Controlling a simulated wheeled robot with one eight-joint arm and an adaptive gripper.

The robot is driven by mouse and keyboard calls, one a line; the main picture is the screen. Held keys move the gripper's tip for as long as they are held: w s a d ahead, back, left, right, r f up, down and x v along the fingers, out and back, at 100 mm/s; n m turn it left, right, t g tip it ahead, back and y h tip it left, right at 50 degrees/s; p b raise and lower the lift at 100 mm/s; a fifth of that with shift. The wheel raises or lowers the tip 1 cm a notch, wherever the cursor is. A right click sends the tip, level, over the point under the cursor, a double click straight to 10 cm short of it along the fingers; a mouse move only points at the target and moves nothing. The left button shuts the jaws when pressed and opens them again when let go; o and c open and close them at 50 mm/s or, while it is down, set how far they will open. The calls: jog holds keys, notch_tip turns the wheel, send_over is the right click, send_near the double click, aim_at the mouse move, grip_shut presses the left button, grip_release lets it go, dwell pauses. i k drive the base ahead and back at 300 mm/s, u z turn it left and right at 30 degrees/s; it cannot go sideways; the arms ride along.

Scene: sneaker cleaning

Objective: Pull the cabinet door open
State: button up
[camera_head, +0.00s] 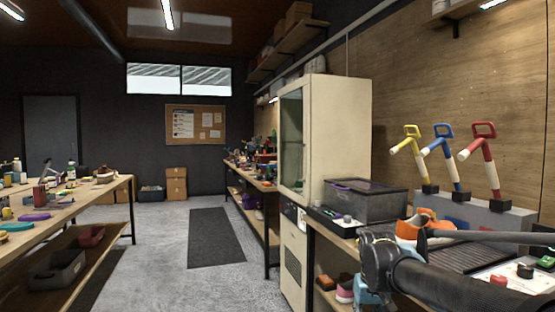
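The tall cream cabinet (340,130) stands right of the middle, behind the near workbench. Its upper glass door (292,140) faces left and is seen at a steep angle. It looks shut, with its pale frame flush with the cabinet body. I cannot make out a handle for certain. My dark arm (430,283) reaches in from the lower right over the near bench, well short of the glass door. A bulky dark joint is at its left end. No gripper fingertips show.
The near bench carries a dark lidded bin (365,202), an orange and white sneaker (425,224), and yellow, blue and red handled tools on a grey stand (470,215). A long bench (262,184) runs behind the cabinet. The floor (215,285) left of the cabinet is clear.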

aim_at(304, 82)
jog(key=u, duration=0.6)
jog(key=i, duration=1.25)
jog(key=u, duration=0.6)
